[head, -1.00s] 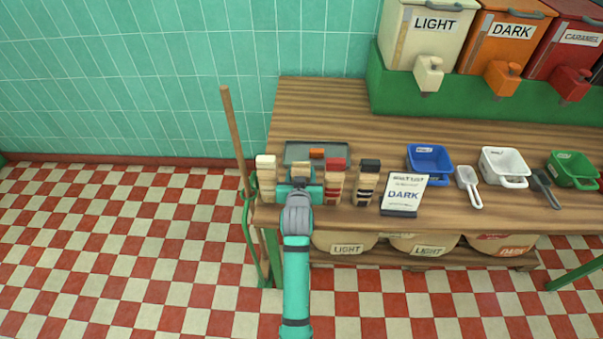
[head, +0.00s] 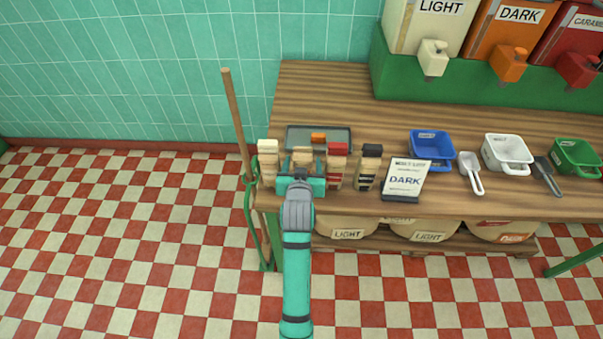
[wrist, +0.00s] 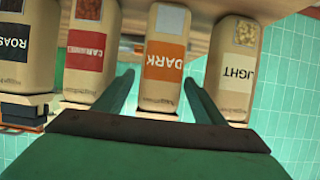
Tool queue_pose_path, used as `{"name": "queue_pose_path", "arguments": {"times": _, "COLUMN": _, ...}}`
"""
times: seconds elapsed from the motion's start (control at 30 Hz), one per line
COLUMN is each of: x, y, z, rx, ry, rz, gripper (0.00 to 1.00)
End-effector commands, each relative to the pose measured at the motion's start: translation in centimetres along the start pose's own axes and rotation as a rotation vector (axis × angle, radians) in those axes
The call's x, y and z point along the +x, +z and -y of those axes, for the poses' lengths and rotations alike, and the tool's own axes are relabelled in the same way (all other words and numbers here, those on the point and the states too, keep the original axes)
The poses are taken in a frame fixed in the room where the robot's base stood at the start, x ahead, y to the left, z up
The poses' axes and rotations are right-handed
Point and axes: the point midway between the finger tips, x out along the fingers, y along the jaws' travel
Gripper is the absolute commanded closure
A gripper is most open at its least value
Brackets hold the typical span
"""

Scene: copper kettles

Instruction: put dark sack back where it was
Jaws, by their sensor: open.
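Small gaps show between the fingers and the sack. The light sack (wrist: 237,65) stands on one side of it, the caramel sack (wrist: 84,55) on the other.
The roast sack (head: 368,168) ends the row. A grey tray (head: 335,138) with an orange item lies behind. A DARK sign (head: 404,180), a blue bin (head: 431,148) and a white scoop (head: 471,172) are to the right. A broom handle (head: 236,120) leans at the left counter end.

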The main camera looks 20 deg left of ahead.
Motion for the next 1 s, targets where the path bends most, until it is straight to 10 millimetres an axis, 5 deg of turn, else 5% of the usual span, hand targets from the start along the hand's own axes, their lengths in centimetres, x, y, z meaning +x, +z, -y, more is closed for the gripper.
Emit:
{"name": "queue_pose_path", "arguments": {"times": 0.3, "x": -6.0, "y": 0.0, "z": 0.0, "rx": 0.0, "ry": -0.001, "rz": -0.001, "gripper": 0.36}}
{"name": "queue_pose_path", "arguments": {"times": 0.67, "x": -8.1, "y": 0.2, "z": 0.0, "rx": 0.0, "ry": 0.0, "rz": 0.001, "gripper": 0.36}}
{"name": "queue_pose_path", "arguments": {"times": 0.77, "x": -8.4, "y": 1.3, "z": -0.5, "rx": 0.003, "ry": 0.007, "rz": 0.001, "gripper": 0.36}}
{"name": "queue_pose_path", "arguments": {"times": 1.0, "x": -12.0, "y": 7.8, "z": -3.0, "rx": 0.019, "ry": 0.044, "rz": -0.017, "gripper": 0.36}}
